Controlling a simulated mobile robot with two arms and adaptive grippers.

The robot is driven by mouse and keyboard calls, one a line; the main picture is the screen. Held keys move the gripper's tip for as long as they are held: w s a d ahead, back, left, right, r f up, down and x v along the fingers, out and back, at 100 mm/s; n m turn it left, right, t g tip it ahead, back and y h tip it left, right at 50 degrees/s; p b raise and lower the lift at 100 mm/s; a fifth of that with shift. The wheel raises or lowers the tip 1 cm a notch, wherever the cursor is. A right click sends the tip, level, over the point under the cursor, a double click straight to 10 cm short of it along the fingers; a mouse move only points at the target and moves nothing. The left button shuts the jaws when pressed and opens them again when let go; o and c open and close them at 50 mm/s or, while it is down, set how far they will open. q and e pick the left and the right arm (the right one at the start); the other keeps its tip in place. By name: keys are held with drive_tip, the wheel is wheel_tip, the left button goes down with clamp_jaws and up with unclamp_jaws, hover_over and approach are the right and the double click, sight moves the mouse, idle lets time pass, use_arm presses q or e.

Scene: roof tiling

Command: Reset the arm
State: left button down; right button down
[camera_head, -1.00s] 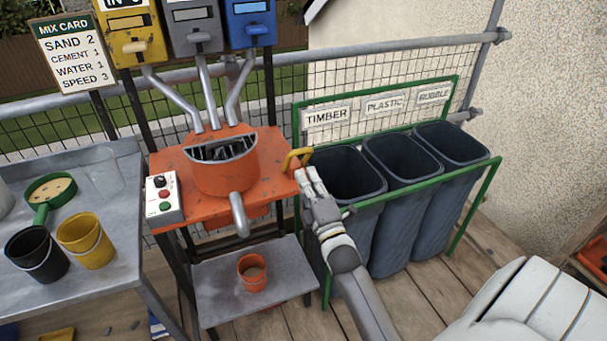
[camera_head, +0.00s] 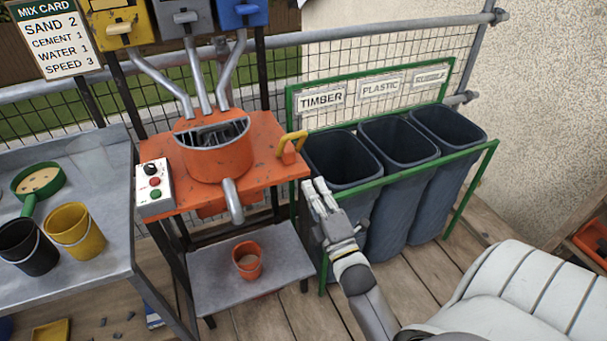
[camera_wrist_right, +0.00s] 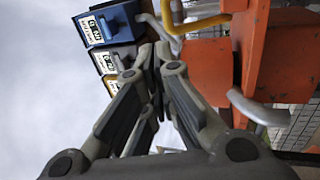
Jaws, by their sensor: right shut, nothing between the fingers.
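My right gripper (camera_head: 314,194) is in the head view, in front of the timber bin, right of the orange mixer stand (camera_head: 262,150). It is shut and empty, and apart from the yellow handle (camera_head: 292,143) on the stand's right edge. In the right wrist view its fingers (camera_wrist_right: 153,50) meet at the tips, with the orange stand (camera_wrist_right: 205,70) to the right. My left gripper is not in view.
Three dark bins (camera_head: 342,160) stand in a green frame labelled timber, plastic and rubble. An orange bucket (camera_head: 247,262) sits on the lower shelf. A black bucket (camera_head: 20,245) and a yellow bucket (camera_head: 75,230) stand on the left bench (camera_head: 105,190). Wooden floor is open in front.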

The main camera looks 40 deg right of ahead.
drive_tip(key=a+f+m+g+y, duration=0.2)
drive_tip(key=a+f+g, duration=0.1)
drive_tip(key=f, duration=0.8)
drive_tip(key=a+f+m+g+y, duration=0.1)
drive_tip(key=a+f+m+g, duration=0.15)
drive_tip(key=f, duration=0.95)
drive_tip(key=s+a+f+m+g+y, duration=0.1)
drive_tip(key=s+a+f+g, duration=0.15)
drive_tip(key=s+f, duration=0.4)
drive_tip(key=s+a+f+m+g+y, duration=0.1)
drive_tip(key=s+a+f+m+g, duration=0.15)
drive_tip(key=f, duration=0.65)
drive_tip(key=s+f+m+g, duration=0.1)
drive_tip(key=s+f+g, duration=0.2)
drive_tip(key=s+f, duration=0.3)
drive_tip(key=s+a+f+m+g, duration=0.1)
drive_tip(key=s+f, duration=0.5)
drive_tip(key=s, duration=0.8)
drive_tip(key=s+f+m+g, duration=0.2)
drive_tip(key=s+f+g, duration=0.3)
drive_tip(key=s, duration=0.5)
drive_tip(key=shift+s+a+f+m, duration=0.2)
drive_tip(key=shift+a+f+m, duration=0.1)
drive_tip(key=shift+f+m, duration=0.1)
